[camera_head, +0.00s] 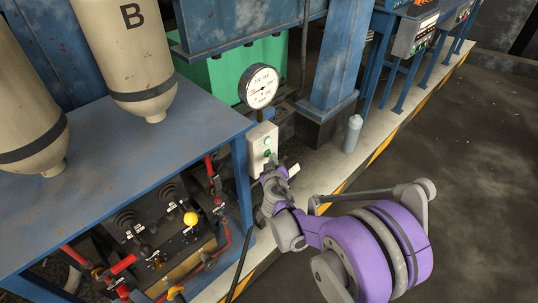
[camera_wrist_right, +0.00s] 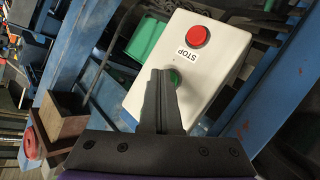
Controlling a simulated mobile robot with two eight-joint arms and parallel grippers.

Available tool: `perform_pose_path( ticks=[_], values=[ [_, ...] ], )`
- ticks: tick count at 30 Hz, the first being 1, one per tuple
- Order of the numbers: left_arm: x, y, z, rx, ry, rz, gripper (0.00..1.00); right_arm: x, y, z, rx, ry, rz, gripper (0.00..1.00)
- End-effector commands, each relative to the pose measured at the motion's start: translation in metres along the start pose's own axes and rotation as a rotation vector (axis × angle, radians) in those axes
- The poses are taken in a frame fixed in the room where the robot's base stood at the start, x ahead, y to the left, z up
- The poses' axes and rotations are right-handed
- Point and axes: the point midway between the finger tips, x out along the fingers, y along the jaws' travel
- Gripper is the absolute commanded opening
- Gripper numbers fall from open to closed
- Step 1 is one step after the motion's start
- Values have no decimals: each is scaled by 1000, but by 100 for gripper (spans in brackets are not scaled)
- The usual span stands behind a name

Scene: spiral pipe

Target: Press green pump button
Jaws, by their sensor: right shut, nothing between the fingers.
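The green pump button (camera_wrist_right: 177,79) is on the lower part of a white control box (camera_wrist_right: 222,62) in the right wrist view. It is partly hidden behind my right gripper's fingers. A red button (camera_wrist_right: 198,36) and a STOP label (camera_wrist_right: 190,55) sit above it on the same face. My right gripper (camera_wrist_right: 160,72) is shut and empty, its tips over the edge of the green button. I cannot tell whether they touch it. In the head view, the right gripper (camera_head: 270,168) is just below the front of the white box (camera_head: 258,139). My left gripper is not in view.
A round pressure gauge (camera_head: 262,86) stands above the box. A grey cylinder (camera_head: 352,134) stands behind. The floor at right is clear.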

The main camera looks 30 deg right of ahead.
Motion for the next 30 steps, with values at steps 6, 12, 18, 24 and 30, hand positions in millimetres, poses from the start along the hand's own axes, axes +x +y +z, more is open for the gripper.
perform_pose_path(
  ticks=[6, 12, 18, 24, 30],
  values=[
    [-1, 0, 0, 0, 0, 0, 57, -8, 6, 6, 0, 0, 1, 0],
    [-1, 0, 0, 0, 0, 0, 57, -9, 7, 7, 0, 0, 0, 0],
    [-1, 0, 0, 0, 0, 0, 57, -10, 7, 7, 0, 0, 0, 0],
    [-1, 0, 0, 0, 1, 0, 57, -20, 14, 14, 1, 0, 0, 0],
    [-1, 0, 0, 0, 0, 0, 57, -34, 25, 25, 0, -1, 2, 0]
  ],
)
